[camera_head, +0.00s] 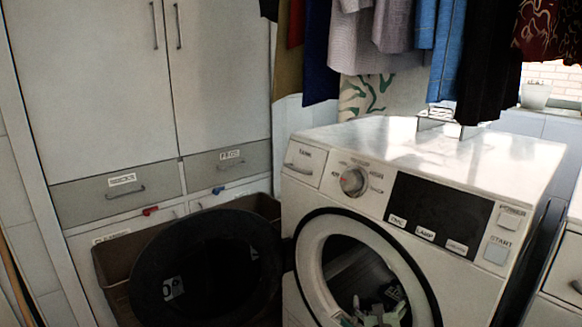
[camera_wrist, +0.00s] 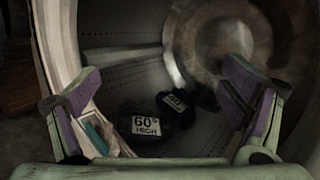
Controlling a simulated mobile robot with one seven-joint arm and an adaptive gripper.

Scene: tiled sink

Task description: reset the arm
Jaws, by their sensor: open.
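My gripper (camera_wrist: 163,88) is open, with its purple-padded fingers wide apart at the drum mouth in the wrist view. Nothing is between the fingers. Beyond them, two dark bundles lie at the bottom of the metal drum (camera_wrist: 125,55). The nearer bundle (camera_wrist: 160,138) has a label reading "60° HIGH"; the other bundle (camera_wrist: 190,116) has a smaller label. In the head view, pale greenish parts that look like my gripper (camera_head: 375,316) show low in the round opening of the white washing machine (camera_head: 330,200). Most of my arm is out of view.
The washer's round dark door (camera_head: 205,270) stands open to the left, in front of a brown basket (camera_head: 112,268). Tall cabinets (camera_head: 90,80) stand behind it. Clothes (camera_head: 385,35) hang above the washer, whose top (camera_head: 430,145) holds a small metal stand.

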